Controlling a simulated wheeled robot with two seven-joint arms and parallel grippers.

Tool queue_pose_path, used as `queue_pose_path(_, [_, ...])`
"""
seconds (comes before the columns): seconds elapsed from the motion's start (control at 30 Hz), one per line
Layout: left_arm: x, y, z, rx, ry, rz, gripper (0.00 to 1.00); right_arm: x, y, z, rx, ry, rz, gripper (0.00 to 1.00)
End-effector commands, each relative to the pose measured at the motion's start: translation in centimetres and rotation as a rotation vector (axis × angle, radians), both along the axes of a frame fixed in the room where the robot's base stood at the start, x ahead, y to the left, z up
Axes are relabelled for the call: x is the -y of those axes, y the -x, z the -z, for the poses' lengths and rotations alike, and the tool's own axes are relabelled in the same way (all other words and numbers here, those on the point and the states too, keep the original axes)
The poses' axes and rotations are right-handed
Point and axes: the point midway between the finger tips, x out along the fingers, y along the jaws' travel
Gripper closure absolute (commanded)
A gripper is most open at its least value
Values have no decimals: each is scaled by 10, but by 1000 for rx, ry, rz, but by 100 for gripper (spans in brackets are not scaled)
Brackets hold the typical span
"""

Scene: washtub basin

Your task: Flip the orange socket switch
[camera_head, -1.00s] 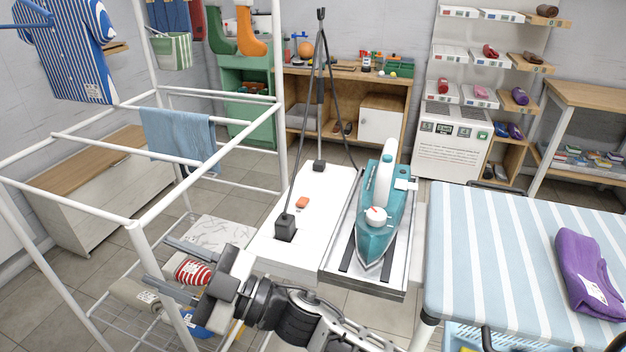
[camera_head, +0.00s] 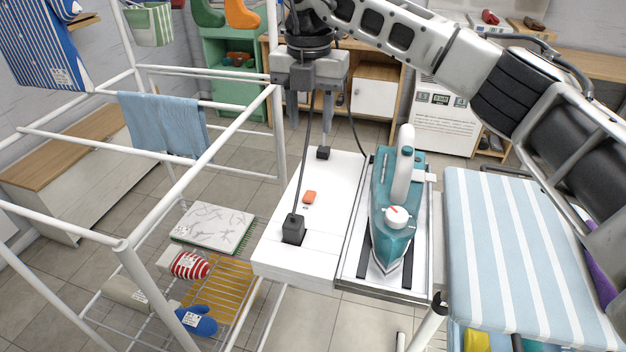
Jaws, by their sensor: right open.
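The small orange socket switch (camera_head: 309,197) sits on top of the white stand (camera_head: 340,185), between two black plugs. The near black plug (camera_head: 293,229) and the far black plug (camera_head: 323,152) have cords running upward. My right gripper (camera_head: 310,125) hangs over the far end of the stand, beyond and above the switch, pointing down. Its two fingers are apart with nothing between them, and it is not touching the switch. My left gripper is not in view.
A teal iron (camera_head: 397,215) stands on a metal tray right of the switch. A striped ironing board (camera_head: 510,260) is farther right. A white drying rack (camera_head: 200,190) with a blue towel (camera_head: 165,125) stands to the left. The black cords rise close to my right gripper.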

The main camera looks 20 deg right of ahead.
Motion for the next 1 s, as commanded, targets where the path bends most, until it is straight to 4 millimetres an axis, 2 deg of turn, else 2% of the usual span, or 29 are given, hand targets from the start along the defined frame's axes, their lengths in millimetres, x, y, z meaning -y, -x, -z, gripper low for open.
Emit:
queue_pose_path(0.6, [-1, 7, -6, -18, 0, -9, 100, -1, 2, 123, -7, -6, -4, 58])
queue_pose_path(0.8, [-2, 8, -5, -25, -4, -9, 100, -1, 1, 146, -4, -7, -5, 58])
queue_pose_path(1.0, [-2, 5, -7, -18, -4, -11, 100, -1, 1, 154, -2, -8, -5, 58])
